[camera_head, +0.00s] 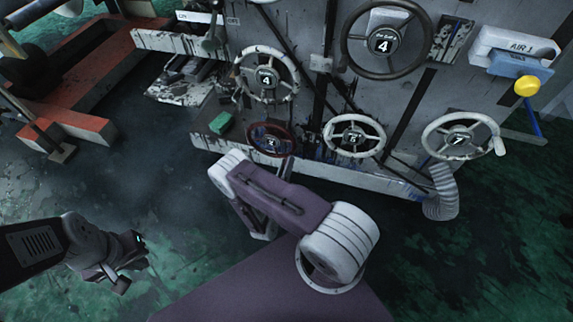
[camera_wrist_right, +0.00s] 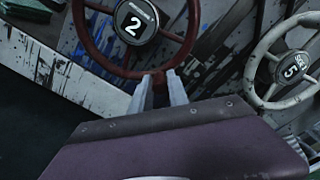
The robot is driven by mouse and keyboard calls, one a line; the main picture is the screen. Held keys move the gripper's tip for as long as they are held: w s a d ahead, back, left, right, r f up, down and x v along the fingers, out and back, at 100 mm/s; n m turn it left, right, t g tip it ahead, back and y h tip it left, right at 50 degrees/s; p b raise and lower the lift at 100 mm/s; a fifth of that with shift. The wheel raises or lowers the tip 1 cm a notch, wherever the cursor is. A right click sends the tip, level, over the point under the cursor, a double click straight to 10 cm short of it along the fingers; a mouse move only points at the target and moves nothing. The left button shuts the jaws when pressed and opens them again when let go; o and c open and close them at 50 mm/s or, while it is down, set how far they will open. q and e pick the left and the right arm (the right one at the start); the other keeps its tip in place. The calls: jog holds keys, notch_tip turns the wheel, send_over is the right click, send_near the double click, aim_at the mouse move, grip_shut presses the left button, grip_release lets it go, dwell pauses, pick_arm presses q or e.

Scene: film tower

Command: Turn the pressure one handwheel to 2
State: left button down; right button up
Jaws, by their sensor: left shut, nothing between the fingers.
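The red handwheel (camera_wrist_right: 132,38) shows a black hub with the number 2 in the right wrist view. It also shows low on the panel in the head view (camera_head: 271,138), where its small label is unreadable. My right gripper (camera_wrist_right: 158,82) has its fingers on either side of a red part at the bottom of this wheel's rim and appears shut on it. In the head view my own purple and white arm hides most of that gripper. My left gripper (camera_head: 128,264) is shut and empty, low over the floor at the left, far from the wheels.
A white handwheel marked 5 (camera_wrist_right: 288,70) stands right of the red one. Further white wheels show 4 (camera_head: 267,77) and 7 (camera_head: 460,140); a large dark wheel (camera_head: 385,44) shows 4. A green block (camera_head: 221,122) lies left of the red wheel. Dark floor lies open at left.

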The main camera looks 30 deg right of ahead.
jog(key=o, duration=0.3)
jog(key=shift+s+a+r, duration=0.1)
jog(key=shift+a, duration=0.05)
jog(key=p+v, duration=0.3)
jog(key=v, duration=0.5)
jog(key=shift+s+a+p, duration=0.25)
jog(key=shift+s+p, duration=0.05)
jog(key=shift+p, duration=0.05)
